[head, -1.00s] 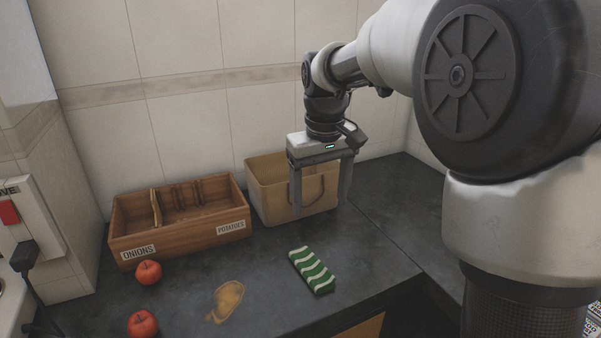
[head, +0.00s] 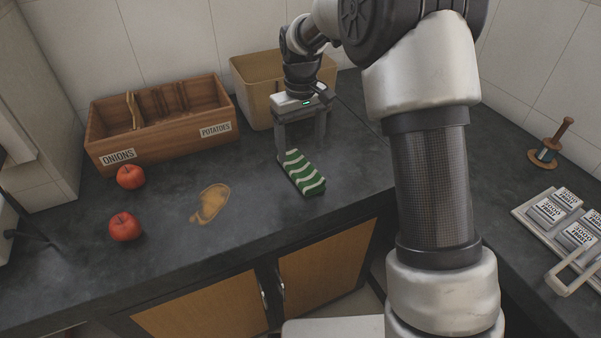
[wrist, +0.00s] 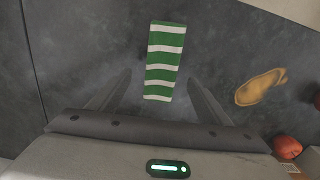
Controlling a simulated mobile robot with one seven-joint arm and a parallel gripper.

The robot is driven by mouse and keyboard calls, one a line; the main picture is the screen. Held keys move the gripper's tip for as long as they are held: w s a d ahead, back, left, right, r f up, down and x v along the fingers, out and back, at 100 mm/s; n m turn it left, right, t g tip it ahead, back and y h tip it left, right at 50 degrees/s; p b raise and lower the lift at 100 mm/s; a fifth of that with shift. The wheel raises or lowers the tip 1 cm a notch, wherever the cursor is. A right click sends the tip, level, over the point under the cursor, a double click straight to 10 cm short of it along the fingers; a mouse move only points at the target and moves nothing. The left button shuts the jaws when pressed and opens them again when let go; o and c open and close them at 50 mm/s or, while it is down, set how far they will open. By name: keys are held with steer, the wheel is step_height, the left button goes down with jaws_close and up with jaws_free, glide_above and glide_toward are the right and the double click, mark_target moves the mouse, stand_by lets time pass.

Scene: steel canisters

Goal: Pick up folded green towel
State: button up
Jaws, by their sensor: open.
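The folded green towel (head: 303,172), with white stripes, lies flat on the dark counter in front of the tan bin. My gripper (head: 301,153) is open and empty, pointing down at the towel's far end. In the wrist view the towel (wrist: 165,60) lies ahead, with its near end between the two spread fingers of my gripper (wrist: 160,85). Neither finger visibly touches it. I cannot tell exactly how high the fingertips are above the counter.
A tan bin (head: 252,95) stands behind my gripper. A wooden crate (head: 165,145) labelled onions and potatoes is at the left. A tray of canisters (head: 530,215) is at the right.

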mark_target(300, 165)
steer(key=shift+s+f+b, duration=0.2)
steer(key=shift+f+b, duration=0.25)
steer(key=shift+f, duration=1.05)
steer(key=shift+s+f+b, duration=0.2)
steer(key=shift+f+b, duration=0.2)
steer(key=shift+f, duration=1.05)
steer(key=c, duration=1.1)
step_height(300, 165, up, 10)
steer(key=p, duration=0.2)
steer(key=shift+p, duration=0.3)
steer(key=o, duration=0.5)
steer(key=shift+c, duration=0.2)
steer(key=c, duration=0.4)
